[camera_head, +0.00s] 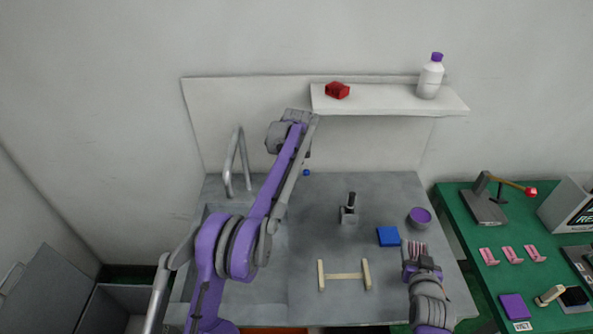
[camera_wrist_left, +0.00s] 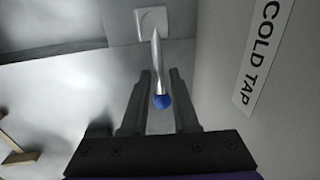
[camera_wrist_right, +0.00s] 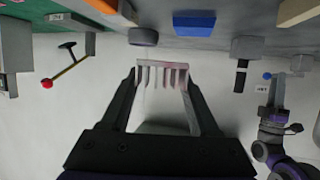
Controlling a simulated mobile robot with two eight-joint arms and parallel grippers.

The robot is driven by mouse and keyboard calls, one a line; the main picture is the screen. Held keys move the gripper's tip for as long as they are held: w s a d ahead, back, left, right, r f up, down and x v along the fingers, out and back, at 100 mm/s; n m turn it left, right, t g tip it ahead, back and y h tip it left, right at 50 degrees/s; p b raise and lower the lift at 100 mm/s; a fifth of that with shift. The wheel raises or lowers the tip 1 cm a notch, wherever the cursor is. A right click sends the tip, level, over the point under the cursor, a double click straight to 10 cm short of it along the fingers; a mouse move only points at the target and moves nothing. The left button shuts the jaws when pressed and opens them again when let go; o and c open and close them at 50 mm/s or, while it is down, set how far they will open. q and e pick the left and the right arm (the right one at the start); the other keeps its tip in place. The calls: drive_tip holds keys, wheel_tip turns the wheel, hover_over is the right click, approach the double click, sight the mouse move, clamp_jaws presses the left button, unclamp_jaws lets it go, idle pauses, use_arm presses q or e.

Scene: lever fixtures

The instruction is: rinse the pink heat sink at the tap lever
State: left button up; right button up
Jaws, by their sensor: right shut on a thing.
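The heat sink, pale pink with several upright fins, shows in the head view (camera_head: 416,248) and in the right wrist view (camera_wrist_right: 163,70). My right gripper (camera_wrist_right: 162,85) is shut on it, holding it over the right front of the counter. The tap lever, a metal rod with a blue ball tip (camera_wrist_left: 162,101), has a "COLD TAP" label (camera_wrist_left: 262,50) beside it. My left gripper (camera_wrist_left: 160,77) is open with its fingers either side of the rod; whether they touch is unclear. In the head view the blue tip (camera_head: 306,173) shows beside my left arm, which hides most of that gripper.
The grey spout (camera_head: 236,160) stands by the sink (camera_head: 262,268) at left. On the counter are a black-handled lever fixture (camera_head: 349,210), a blue block (camera_head: 388,237), a purple bowl (camera_head: 420,216) and a wooden rack (camera_head: 344,276). A green table (camera_head: 475,222) stands at right.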

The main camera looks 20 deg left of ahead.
use_arm(q)
clamp_jaws()
idle(1.1)
